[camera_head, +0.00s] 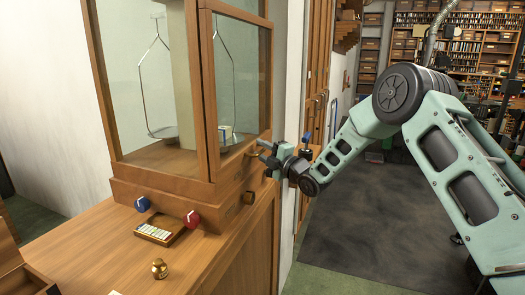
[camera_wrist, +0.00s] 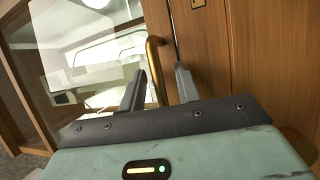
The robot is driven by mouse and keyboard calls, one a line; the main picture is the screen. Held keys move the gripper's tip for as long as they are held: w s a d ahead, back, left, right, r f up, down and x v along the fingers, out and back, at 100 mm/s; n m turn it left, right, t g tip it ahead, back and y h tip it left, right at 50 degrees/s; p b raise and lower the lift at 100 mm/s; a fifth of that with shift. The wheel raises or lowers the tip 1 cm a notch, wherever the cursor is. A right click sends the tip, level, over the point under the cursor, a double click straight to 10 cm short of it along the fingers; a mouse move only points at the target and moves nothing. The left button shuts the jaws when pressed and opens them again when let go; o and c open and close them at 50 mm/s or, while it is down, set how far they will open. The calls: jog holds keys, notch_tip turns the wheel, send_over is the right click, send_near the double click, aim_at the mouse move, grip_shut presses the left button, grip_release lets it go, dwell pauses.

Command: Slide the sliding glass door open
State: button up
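The sliding glass door (camera_head: 236,75) is the wood-framed pane on the right side of a balance case and looks closed. My gripper (camera_head: 263,152) is beside the lower far end of this door. In the wrist view, my gripper (camera_wrist: 159,72) is open, with a finger on each side of a curved brass handle (camera_wrist: 154,62). The handle stands between the fingers with a visible gap to each; I cannot tell how deep it sits. Glass (camera_wrist: 85,60) fills the left of the wrist view. The handle is hidden or too small to make out in the head view.
Wooden cabinets (camera_head: 314,75) stand just beyond my gripper. The dark floor mat (camera_head: 385,225) is clear.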

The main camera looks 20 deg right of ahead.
jog(key=shift+c, duration=0.3)
grip_shut()
notch_tip(320, 180, up, 30)
jog(key=p, duration=0.3)
jog(key=shift+r+p, duration=0.1)
jog(key=shift+p, duration=0.25)
grip_release()
jog(key=shift+d, duration=0.1)
jog(key=shift+o, duration=0.3)
jog(key=shift+f, duration=0.2)
jog(key=b+v, duration=0.5)
jog(key=v, duration=1.2)
jog(key=shift+s, duration=0.2)
